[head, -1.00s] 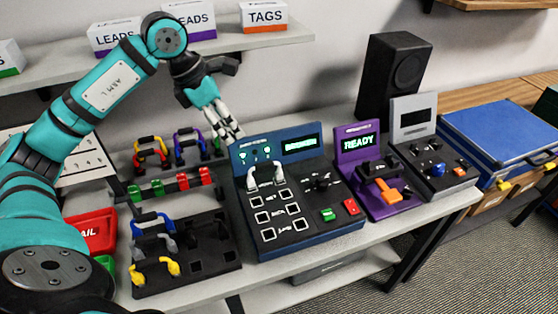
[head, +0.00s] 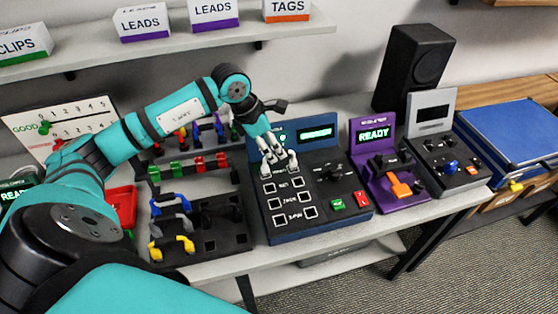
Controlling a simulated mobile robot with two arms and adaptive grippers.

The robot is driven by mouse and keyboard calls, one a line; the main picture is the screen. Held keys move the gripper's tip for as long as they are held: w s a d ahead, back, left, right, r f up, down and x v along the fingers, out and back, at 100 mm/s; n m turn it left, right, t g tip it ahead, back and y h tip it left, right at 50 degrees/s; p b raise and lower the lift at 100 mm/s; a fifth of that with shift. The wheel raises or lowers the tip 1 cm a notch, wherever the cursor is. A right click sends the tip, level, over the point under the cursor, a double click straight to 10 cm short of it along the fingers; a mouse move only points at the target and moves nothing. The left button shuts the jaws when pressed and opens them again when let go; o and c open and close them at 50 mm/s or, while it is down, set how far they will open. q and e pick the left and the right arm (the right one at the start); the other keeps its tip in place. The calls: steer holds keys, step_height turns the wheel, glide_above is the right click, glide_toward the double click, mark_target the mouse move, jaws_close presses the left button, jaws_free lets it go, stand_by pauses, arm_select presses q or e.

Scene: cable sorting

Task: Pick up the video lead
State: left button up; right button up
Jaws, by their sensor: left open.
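A pale grey-white lead (head: 292,166) sits on the top row of the dark blue tester (head: 330,209), with its two plug ends side by side. No label tells me whether it is the video lead. My left gripper (head: 278,157) is open, its fingers pointing down right over this lead and partly hiding it. I cannot tell whether the fingers touch it. A blue lead (head: 170,205), a grey lead (head: 176,227) and a yellow lead (head: 172,249) sit in the black rack (head: 228,242) to the left. My right gripper is not in view.
A rail of green and red leads (head: 190,167) lies behind the rack. A red bin (head: 121,206) stands left, partly behind my arm. The purple READY station (head: 374,134), a grey control box (head: 432,113), a black speaker (head: 412,68) and a blue case (head: 510,132) stand right.

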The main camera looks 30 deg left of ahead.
arm_select(q)
steer(key=p+x, duration=0.1)
steer(key=x, duration=0.2)
steer(key=shift+w+d+f, duration=0.15)
steer(key=shift+d+f, duration=0.05)
steer(key=shift+d, duration=0.05)
steer(key=shift+f, duration=0.25)
steer(key=c, duration=0.4)
jaws_close()
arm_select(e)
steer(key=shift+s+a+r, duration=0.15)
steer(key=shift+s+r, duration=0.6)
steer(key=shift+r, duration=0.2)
